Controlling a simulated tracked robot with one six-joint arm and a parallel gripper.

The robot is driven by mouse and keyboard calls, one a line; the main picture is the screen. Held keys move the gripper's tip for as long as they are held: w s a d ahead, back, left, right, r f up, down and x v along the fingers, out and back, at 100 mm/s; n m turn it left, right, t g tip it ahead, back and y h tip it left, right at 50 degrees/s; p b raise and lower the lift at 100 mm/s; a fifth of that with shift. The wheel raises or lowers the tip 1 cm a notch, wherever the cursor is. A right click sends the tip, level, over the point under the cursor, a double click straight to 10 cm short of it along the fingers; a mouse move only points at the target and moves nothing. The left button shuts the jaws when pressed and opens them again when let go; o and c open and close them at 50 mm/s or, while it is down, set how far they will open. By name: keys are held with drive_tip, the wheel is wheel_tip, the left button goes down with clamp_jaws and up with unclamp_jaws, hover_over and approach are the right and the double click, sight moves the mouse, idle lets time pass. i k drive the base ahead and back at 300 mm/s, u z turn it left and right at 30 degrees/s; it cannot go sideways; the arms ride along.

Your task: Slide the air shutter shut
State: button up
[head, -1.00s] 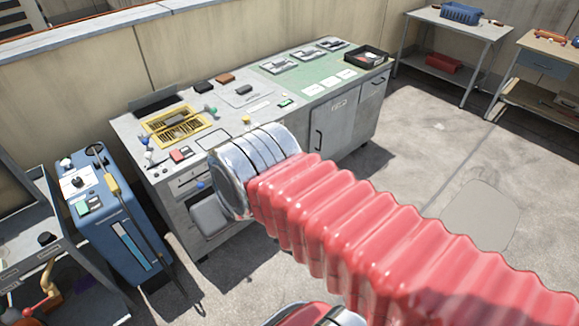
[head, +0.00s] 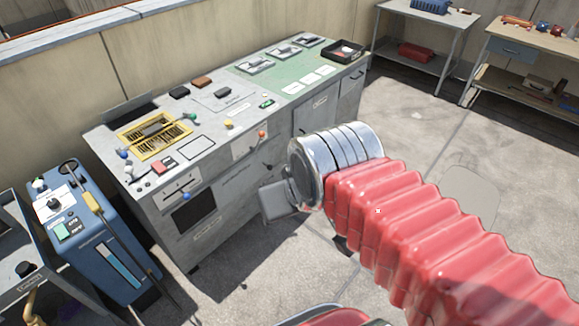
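On the front of the grey bench cabinet (head: 240,190), a dark rectangular opening (head: 194,211) shows at the left end. A blue knob (head: 187,195) sits at its upper edge, below a pale plate with a slot (head: 179,186). This may be the air shutter; no label is readable. The opening looks mostly dark. My arm, in a red ribbed sleeve with a silver collar, reaches in from the lower right. My gripper (head: 278,202) shows as a grey block beyond the collar, in front of the cabinet and right of the opening. Its fingers cannot be made out.
A yellow-framed grille (head: 154,135) and several coloured knobs are on the bench top. A black tray (head: 343,51) stands at its far end. A blue cabinet (head: 100,235) with a dark rod stands at left. Tables stand at back right. Open concrete floor lies right of the bench.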

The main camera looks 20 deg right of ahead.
sight(226, 189)
drive_tip(key=z, duration=0.35)
drive_tip(key=i, duration=1.65)
drive_tip(key=z, duration=0.05)
